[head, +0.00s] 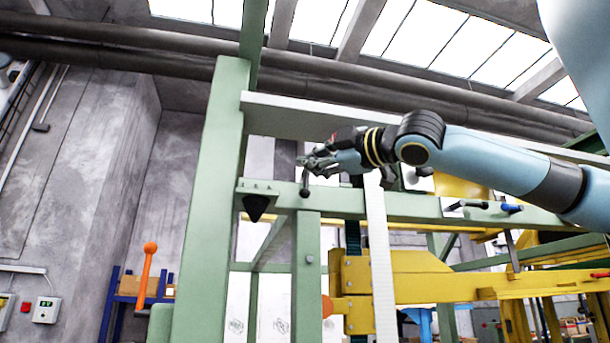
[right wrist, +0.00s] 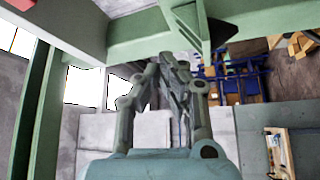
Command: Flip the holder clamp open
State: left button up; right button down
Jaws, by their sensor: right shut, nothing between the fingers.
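My right gripper (head: 308,163) reaches in from the right, just above the green crossbeam (head: 350,203). Its fingers are together with nothing between them. A small dark upright lever (head: 305,188), which may be the holder clamp, stands at the beam just below the fingertips; I cannot tell whether they touch. In the right wrist view the fingers (right wrist: 168,62) point towards a green frame with a triangular bracket (right wrist: 192,18). No clamp can be made out clearly there. My left gripper is not in view.
A green post (head: 210,200) stands left of the gripper, and a pale beam (head: 290,115) runs above it. A white strap (head: 379,260) hangs below my wrist. Yellow machinery (head: 430,285) is at lower right, an orange-knobbed lever (head: 147,272) at lower left.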

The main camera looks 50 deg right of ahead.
aim_at(305, 183)
pick_arm(q)
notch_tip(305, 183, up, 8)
jog(key=p, duration=0.8)
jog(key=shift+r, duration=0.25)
pick_arm(e)
jog(key=shift+n+g+h, duration=0.5)
jog(key=shift+n+g, duration=0.1)
jog(key=w+d, duration=0.1)
jog(key=w, duration=0.2)
jog(key=w+d, duration=0.3)
jog(key=w, duration=0.2)
jog(key=shift+w+d+r, duration=0.3)
jog(key=shift+r, duration=0.05)
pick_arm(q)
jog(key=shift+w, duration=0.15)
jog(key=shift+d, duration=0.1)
pick_arm(e)
jog(key=shift+s+d, duration=0.1)
